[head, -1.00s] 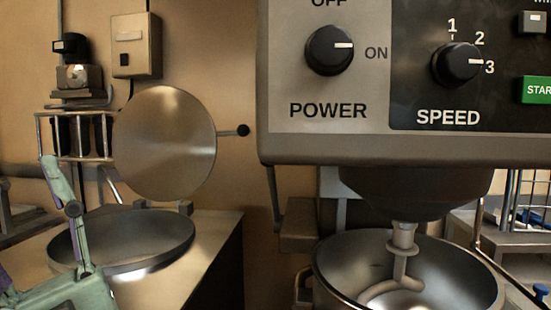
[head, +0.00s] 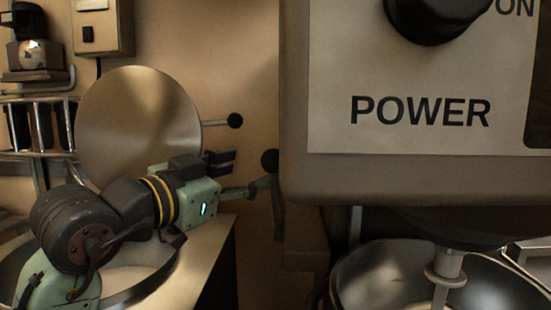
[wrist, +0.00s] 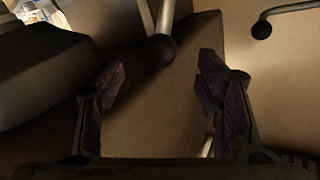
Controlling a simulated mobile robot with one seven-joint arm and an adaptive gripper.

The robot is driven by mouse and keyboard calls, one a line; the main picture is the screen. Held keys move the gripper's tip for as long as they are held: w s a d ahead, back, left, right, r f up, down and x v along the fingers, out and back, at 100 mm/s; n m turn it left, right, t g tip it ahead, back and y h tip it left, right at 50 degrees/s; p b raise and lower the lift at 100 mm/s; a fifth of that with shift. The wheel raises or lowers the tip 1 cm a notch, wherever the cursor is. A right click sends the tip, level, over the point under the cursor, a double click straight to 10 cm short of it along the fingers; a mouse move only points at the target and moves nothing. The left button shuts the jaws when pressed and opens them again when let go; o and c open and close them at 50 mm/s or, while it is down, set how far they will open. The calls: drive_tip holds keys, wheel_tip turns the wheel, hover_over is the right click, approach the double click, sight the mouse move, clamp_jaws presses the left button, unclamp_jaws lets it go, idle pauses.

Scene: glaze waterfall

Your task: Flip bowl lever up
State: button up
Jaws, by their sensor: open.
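The bowl lever (head: 277,212) hangs at the left side of the mixer. It is a thin rod topped by a black ball knob (head: 270,160). In the wrist view the ball knob (wrist: 160,47) and its rod show at top centre, lined up with the gap between my fingers. My gripper (head: 252,170) reaches in from the left, close to the knob. In the wrist view my gripper (wrist: 162,72) is open, with nothing between its pads. The knob appears just beyond the fingertips; I cannot tell whether they touch it. The mixer bowl (head: 365,285) is below the mixer head.
The mixer's control panel (head: 420,135) overhangs just right of my gripper. A round metal lid (head: 140,110) stands raised behind my arm, with a black-knobbed handle (head: 235,120). A wall box (head: 103,25) hangs at upper left. A kettle pan lies beneath my arm.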

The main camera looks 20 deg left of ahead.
sight(265, 165)
drive_tip(key=p+x, duration=0.2)
drive_tip(key=x, duration=0.6)
drive_tip(key=shift+w+d+p, duration=0.2)
drive_tip(key=shift+w+p, duration=0.1)
drive_tip(key=shift+w, duration=0.1)
drive_tip(key=shift+c, duration=0.4)
clamp_jaws()
